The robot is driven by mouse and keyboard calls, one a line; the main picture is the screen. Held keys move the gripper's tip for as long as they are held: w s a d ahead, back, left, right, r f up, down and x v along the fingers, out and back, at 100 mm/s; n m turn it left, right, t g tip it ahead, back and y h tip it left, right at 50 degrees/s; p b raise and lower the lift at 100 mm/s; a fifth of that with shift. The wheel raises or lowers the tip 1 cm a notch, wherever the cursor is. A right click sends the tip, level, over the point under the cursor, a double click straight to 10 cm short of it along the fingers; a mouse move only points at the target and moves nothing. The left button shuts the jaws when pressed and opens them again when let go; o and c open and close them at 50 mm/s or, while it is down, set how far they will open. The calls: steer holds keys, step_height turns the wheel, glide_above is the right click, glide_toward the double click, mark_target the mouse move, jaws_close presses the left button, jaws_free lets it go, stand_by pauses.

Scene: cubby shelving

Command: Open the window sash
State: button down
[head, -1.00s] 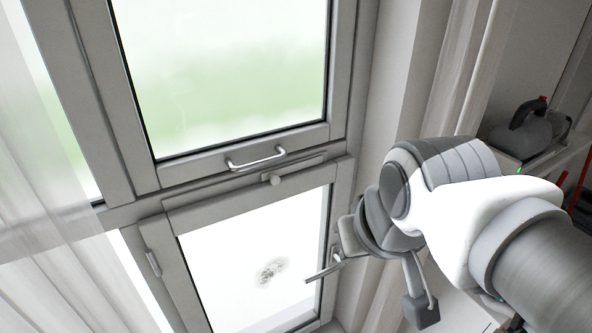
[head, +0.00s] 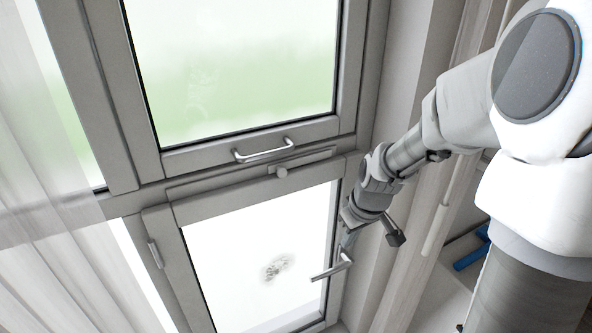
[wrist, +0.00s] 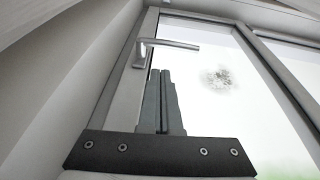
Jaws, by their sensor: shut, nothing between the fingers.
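The lower window sash (head: 190,265) is a grey frame around a bright pane with a dark smudge, and it looks closed in its frame. Its lever handle (head: 330,270) is on the right stile and points left across the pane. The handle also shows in the wrist view (wrist: 172,46), sticking out sideways from its plate. My gripper (head: 346,242) is at the right stile, just above the handle in the head view. In the wrist view my gripper's fingers (wrist: 161,72) are together and empty, with tips just below the lever; contact cannot be told.
A sheer curtain (head: 45,200) hangs at left. The wall and another curtain (head: 425,235) are close on the right.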

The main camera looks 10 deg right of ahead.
mark_target(341, 258)
steer(key=x, duration=0.4)
steer(key=d+x, duration=0.1)
steer(key=x, duration=0.3)
steer(key=w+b+x, duration=0.1)
steer(key=x, duration=0.4)
steer(key=shift+d+r, duration=0.1)
steer(key=shift+d, duration=0.1)
steer(key=shift+s, duration=0.15)
